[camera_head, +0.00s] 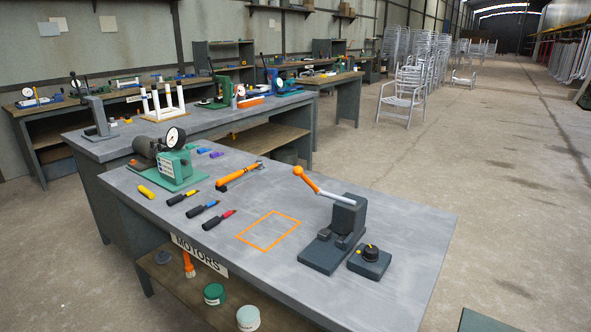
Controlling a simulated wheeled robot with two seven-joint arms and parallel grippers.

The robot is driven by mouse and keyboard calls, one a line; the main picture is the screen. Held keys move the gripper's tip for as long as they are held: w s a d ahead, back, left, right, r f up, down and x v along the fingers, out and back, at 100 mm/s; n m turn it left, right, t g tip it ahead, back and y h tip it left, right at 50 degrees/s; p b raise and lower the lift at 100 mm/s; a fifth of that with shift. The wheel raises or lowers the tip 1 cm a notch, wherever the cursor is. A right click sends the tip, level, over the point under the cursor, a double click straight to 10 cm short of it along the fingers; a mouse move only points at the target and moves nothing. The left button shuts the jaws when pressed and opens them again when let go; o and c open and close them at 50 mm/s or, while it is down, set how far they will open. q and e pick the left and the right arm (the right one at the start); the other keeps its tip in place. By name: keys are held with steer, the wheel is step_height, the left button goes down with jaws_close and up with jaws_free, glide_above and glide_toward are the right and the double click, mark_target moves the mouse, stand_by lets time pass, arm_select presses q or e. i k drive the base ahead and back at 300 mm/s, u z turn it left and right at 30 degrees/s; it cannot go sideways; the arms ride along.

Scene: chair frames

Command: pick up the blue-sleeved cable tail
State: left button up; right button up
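The blue-sleeved cable tail (203,208) lies on the grey top of the front workbench (345,288), near its left front edge. It has a black body and a blue end pointing to the upper right. It lies between a yellow-sleeved cable tail (183,197) and a red-sleeved cable tail (219,220), roughly parallel to both and apart from them. Neither of my grippers is in view, and nothing touches the blue-sleeved tail.
A green gauge device (176,165) stands behind the tails, with a yellow cylinder (146,192) to their left. An orange-handled tool (238,176) lies behind. An orange outline (270,230), a dark lever press (336,236) and a knob box (369,262) are to the right.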

mark_target(190, 214)
steer(key=u, duration=1.75)
steer(key=i, duration=2.1)
steer(key=z, duration=2.9)
